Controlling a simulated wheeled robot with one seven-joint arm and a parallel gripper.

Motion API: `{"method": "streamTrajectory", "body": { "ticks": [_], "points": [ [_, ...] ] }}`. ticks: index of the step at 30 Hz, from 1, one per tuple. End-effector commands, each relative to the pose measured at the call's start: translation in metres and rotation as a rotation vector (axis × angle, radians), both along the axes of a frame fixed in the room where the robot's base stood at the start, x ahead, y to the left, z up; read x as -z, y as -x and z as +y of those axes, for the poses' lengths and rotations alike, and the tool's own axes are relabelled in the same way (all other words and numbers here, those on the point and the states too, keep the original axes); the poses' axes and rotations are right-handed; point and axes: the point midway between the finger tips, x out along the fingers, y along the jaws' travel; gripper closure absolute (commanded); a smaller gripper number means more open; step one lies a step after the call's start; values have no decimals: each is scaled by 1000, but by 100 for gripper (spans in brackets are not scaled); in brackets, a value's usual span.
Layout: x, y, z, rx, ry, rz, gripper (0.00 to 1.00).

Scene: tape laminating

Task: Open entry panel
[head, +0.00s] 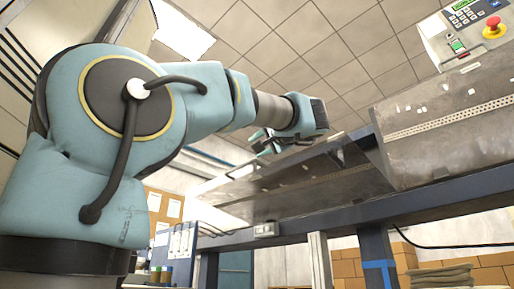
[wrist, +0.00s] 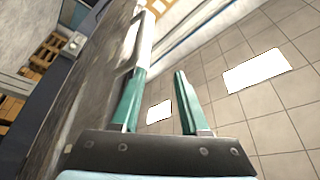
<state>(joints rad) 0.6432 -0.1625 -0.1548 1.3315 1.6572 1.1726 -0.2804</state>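A long grey metal plate, which looks like the entry panel (head: 265,207), slopes down to the left on the machine in the head view. A pale handle-like bar (head: 240,171) shows near its upper left edge. My gripper (head: 262,147) is above that plate, apart from it in this view. In the wrist view my gripper (wrist: 158,73) has two teal fingers spread with a clear gap between them. A pale bar (wrist: 142,45) runs just beyond the left fingertip; I cannot tell whether they touch. The panel's surface (wrist: 85,110) fills the left of the wrist view.
A raised grey plate (head: 450,125) with a perforated strip stands at the right. A control box (head: 462,38) with a red button (head: 492,27) sits above it. A dark blue frame beam (head: 420,203) runs below. Brown boxes (head: 490,272) stand behind.

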Motion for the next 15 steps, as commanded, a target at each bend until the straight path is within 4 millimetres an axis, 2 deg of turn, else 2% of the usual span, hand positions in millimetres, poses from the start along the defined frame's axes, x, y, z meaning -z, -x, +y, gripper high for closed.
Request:
{"method": "streamTrajectory", "body": {
  "ticks": [15],
  "points": [
    [11, 30, -14, 0, 1, 0, 55]
  ]
}}
